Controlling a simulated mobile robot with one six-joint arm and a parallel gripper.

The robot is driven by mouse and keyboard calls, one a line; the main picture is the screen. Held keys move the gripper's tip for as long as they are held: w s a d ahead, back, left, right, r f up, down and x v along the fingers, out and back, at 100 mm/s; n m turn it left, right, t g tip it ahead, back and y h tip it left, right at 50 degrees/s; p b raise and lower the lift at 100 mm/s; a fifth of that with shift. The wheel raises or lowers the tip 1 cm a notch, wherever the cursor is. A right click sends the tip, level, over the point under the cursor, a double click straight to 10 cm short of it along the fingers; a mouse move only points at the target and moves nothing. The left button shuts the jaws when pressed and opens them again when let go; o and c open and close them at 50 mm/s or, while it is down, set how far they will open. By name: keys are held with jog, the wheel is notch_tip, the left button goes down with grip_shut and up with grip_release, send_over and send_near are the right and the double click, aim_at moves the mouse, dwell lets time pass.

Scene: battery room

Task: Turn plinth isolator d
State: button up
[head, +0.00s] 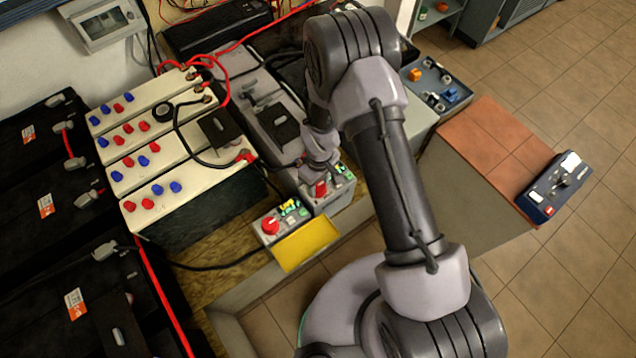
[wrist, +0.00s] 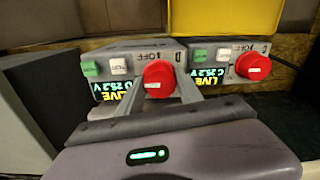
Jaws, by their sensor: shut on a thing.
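Plinth isolator d is a grey box (wrist: 112,52) with a round red knob (wrist: 159,78), left of centre in the wrist view. Its top carries a green button, a white button, an OFF mark and a lit display reading LIVE and 25.2 V. My gripper (wrist: 163,88) is shut on this red knob, one finger on each side. The knob's white label lies roughly level across the picture. In the head view my gripper (head: 318,176) reaches down to the same box, and part of the red knob (head: 321,188) shows beside it.
A like isolator (head: 270,226), marked C in the wrist view, stands close by with its own red knob (wrist: 253,66). A yellow panel (head: 306,245) is beside it. Cream batteries with red and blue caps (head: 150,190) stand left. A handheld box (head: 555,187) lies on the brown top.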

jog(key=m+b, duration=0.1)
jog(key=m, duration=0.3)
jog(key=shift+m, duration=0.4)
jog(key=m, duration=0.4)
jog(key=shift+m, duration=0.3)
jog(key=m, duration=0.4)
jog(key=shift+m, duration=2.1)
jog(key=o, duration=1.4)
jog(key=shift+c, duration=0.2)
jog(key=shift+s, duration=0.1)
